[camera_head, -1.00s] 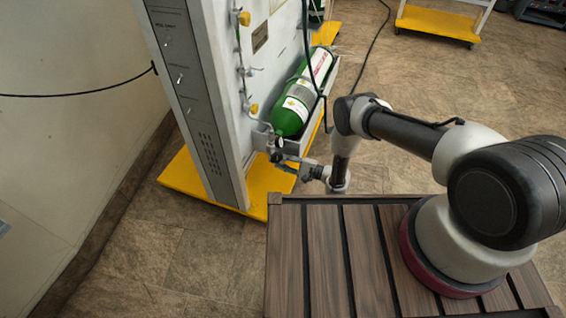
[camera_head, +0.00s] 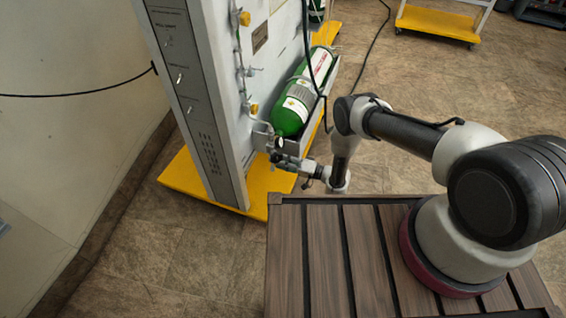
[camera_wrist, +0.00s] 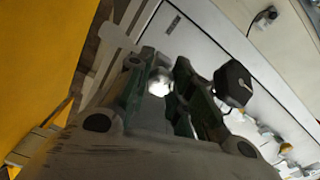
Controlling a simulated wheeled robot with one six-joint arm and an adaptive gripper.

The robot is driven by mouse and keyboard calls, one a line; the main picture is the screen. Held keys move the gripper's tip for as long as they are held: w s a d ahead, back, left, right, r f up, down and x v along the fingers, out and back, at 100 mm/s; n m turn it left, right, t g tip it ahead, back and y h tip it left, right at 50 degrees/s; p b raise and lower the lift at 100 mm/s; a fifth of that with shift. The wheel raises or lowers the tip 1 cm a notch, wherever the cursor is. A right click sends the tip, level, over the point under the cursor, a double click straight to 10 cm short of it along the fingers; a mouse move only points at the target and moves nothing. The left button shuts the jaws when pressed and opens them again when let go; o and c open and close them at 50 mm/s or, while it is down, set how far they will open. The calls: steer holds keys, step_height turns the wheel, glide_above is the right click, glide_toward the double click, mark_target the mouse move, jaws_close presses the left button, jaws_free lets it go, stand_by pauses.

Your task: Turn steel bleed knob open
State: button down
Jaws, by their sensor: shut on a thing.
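The steel bleed knob (camera_wrist: 158,86) shows in the wrist view as a bright, shiny round end between the two fingers of my gripper (camera_wrist: 164,68). The fingers are closed on it, and they hide its sides. In the head view my gripper (camera_head: 281,156) is at the lower end of the panel, just below the green cylinder's near end. The knob is too small and covered to make out there, and I cannot tell how far it is turned.
A green cylinder (camera_head: 297,102) lies in a tray beside the grey trainer panel (camera_head: 200,90), which stands on a yellow base (camera_head: 180,178). A dark knob (camera_wrist: 232,84) is close beside my right finger in the wrist view. Black hoses hang near my arm.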

steer(key=n, duration=0.5)
steer(key=shift+n, duration=0.3)
steer(key=n, duration=0.6)
steer(key=shift+f, duration=0.1)
steer(key=n, duration=0.5)
steer(key=shift+n, duration=0.4)
steer(key=n, duration=0.6)
steer(key=shift+d, duration=0.1)
steer(key=c, duration=1.2)
jaws_free()
